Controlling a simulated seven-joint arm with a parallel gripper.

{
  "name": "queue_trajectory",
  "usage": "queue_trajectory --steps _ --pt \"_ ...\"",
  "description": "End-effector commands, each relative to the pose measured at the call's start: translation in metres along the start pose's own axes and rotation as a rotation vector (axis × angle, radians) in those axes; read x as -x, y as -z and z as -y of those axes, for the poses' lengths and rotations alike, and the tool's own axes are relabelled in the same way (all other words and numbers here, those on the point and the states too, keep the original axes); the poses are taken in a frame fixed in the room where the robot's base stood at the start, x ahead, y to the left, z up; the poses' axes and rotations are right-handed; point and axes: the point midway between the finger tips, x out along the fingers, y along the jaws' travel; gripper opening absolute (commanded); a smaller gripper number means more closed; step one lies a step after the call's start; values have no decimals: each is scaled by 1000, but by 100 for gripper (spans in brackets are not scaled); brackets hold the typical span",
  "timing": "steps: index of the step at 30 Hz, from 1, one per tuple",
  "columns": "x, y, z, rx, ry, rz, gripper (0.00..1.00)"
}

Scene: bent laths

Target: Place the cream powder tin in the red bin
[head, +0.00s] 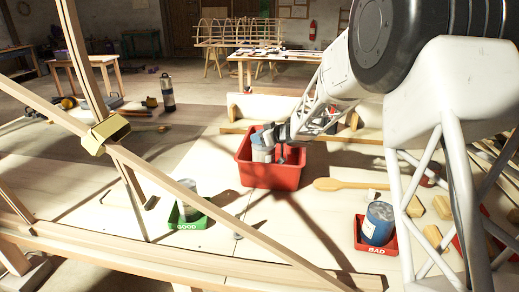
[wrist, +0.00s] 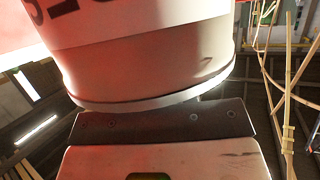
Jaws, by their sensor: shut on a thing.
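The red bin (head: 270,176) stands in the middle of the bench in the head view. My gripper (head: 276,136) reaches down over its opening from the upper right. It is shut on a tin (head: 261,153), which shows pale with bluish-grey parts inside the bin's outline. The wrist view shows the held tin (wrist: 150,62) very close, as a cream curved wall with a pale rim and dark lettering at the top. The bin's front wall hides the tin's lower end, so I cannot tell whether it touches the bin floor.
A green tray marked GOOD (head: 184,222) holds a pale tin (head: 187,195) at the left. A red tray marked BAD (head: 376,248) holds a blue tin (head: 378,223) at the right. Long laths (head: 215,210) cross the left front.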

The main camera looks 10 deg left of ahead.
Motion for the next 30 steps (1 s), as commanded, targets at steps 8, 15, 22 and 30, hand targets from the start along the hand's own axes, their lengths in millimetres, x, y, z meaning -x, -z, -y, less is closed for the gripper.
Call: queue_trajectory --steps 8,15,22,30 --pt "-5 -12 0 2 0 -1 0" --pt "-5 -13 0 1 0 -1 0" --pt "-11 -28 0 1 0 -1 0" --pt "-19 -46 0 2 -1 -1 0"
